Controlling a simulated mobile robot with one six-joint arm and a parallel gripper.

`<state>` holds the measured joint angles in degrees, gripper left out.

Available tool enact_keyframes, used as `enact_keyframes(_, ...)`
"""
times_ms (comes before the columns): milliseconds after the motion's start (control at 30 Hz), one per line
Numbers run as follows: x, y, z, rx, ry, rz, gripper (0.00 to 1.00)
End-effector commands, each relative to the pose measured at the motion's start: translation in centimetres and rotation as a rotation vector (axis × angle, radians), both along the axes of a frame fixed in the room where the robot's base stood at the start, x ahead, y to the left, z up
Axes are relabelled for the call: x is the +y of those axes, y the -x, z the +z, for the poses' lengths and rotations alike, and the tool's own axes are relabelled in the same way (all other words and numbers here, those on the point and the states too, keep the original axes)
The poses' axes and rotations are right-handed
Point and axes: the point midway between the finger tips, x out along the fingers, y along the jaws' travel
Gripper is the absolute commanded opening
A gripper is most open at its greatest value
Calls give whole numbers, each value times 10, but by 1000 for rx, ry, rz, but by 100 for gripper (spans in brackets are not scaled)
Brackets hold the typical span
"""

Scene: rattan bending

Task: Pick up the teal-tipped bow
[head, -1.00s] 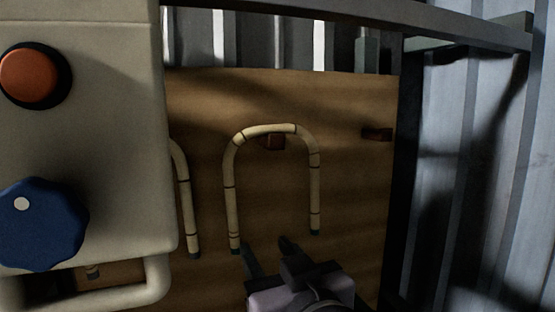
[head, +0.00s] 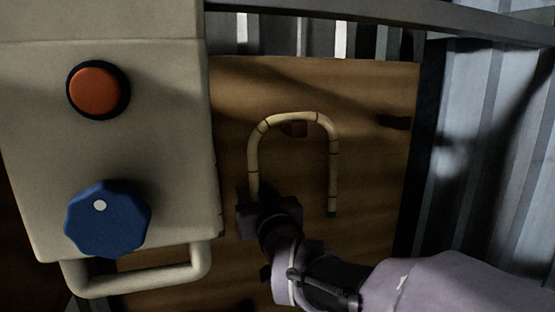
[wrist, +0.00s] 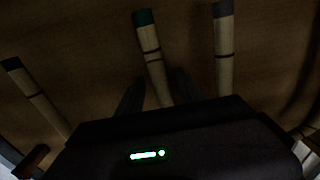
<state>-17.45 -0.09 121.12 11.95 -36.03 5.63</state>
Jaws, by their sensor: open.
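A pale cane bow (head: 296,116), shaped like an upside-down U with dark bands, lies on the wooden board. Its right leg ends in a dark tip; the lower end of its left leg is hidden behind my gripper (head: 256,194). In the wrist view, a cane leg with a teal tip (wrist: 148,45) runs between my two open fingers (wrist: 158,85). I cannot tell whether the fingers touch it. Another leg with a dark bluish tip (wrist: 223,45) is to its right, and a dark-tipped one (wrist: 38,95) is to the left.
A beige control box with a red button (head: 98,90), a blue knob (head: 108,218) and a handle (head: 140,284) covers the board's left side.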

Motion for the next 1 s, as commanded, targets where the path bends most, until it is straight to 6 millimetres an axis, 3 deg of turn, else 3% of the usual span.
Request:
enact_keyframes(100, 0, 1, 0, 0, 0, 0, 44)
enact_keyframes(333, 0, 1, 0, 0, 0, 0, 0)
enact_keyframes(767, -1, 3, 3, -2, -1, 0, 0)
enact_keyframes(1000, -1, 4, 39, -4, -1, 0, 0)
